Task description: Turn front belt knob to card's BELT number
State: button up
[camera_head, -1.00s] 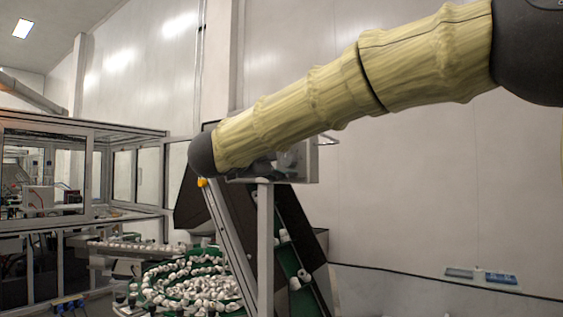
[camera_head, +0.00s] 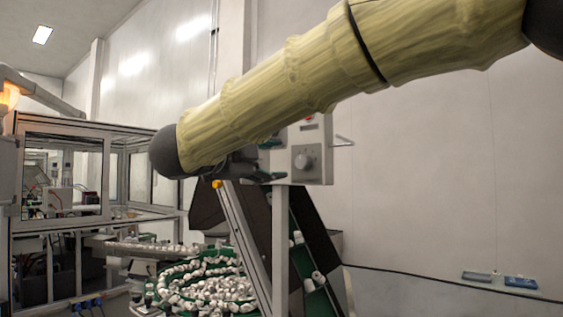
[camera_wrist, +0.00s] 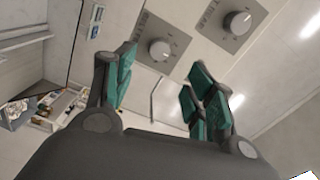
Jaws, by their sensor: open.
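A grey control box (camera_head: 313,135) stands on a post in the head view, with a round grey knob (camera_head: 305,161) on its face; my arm covers part of the box. The wrist view shows two round knobs on square dial plates, one near the middle (camera_wrist: 160,50) and one further right (camera_wrist: 237,23). No readable card shows.
A green bowl of white caps (camera_head: 205,287) and a sloping green conveyor (camera_head: 318,285) lie below the box. A glazed machine frame (camera_head: 60,175) stands at left. A thin bent handle (camera_head: 342,141) sticks out from the box's right side. The right wall is mostly clear.

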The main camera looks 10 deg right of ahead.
jog(key=shift+v, duration=0.85)
jog(key=shift+f, duration=0.1)
